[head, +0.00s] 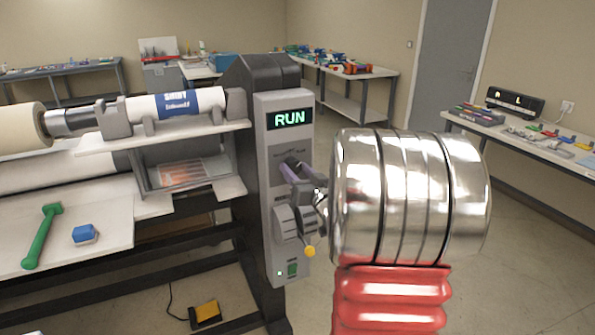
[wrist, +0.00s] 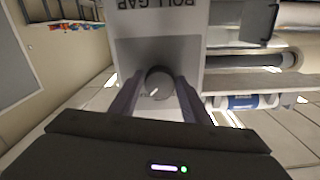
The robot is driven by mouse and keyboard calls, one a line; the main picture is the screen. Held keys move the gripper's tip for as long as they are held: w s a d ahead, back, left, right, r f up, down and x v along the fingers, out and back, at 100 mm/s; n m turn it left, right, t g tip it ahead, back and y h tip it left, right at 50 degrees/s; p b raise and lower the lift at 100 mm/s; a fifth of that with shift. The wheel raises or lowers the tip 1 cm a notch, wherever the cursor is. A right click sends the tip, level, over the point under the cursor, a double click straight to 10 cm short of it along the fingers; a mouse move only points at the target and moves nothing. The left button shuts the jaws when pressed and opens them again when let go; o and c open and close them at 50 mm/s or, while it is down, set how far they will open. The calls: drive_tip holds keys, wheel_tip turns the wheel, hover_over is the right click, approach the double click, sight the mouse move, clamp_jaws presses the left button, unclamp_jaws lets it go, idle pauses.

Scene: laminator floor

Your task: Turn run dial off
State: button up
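The run dial is a dark round knob (head: 291,161) high on the grey control panel (head: 267,160), below a display (head: 290,119) that reads RUN in green. In the wrist view the dial (wrist: 160,82) shows a short white mark pointing down and left. My gripper (head: 300,174) is at the panel, with its fingers partly hiding the dial in the head view. In the wrist view my gripper (wrist: 156,88) has one finger on each side of the dial. Narrow gaps show between fingers and knob, so it looks open around it.
Below the dial are a large grey roll gap knob (head: 287,222), a yellow ball-ended part (head: 310,251) and a green switch (head: 292,269). A green tool (head: 42,236) and a blue block (head: 84,234) lie on the left table. A yellow pedal (head: 206,312) sits on the floor.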

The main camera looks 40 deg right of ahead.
drive_tip(key=c, duration=0.6)
drive_tip(key=shift+d, duration=0.2)
drive_tip(key=shift+c, duration=0.4)
drive_tip(key=shift+a, duration=0.15)
drive_tip(key=shift+n, duration=1.7)
drive_tip(key=n, duration=0.5)
drive_tip(key=shift+n, duration=0.3)
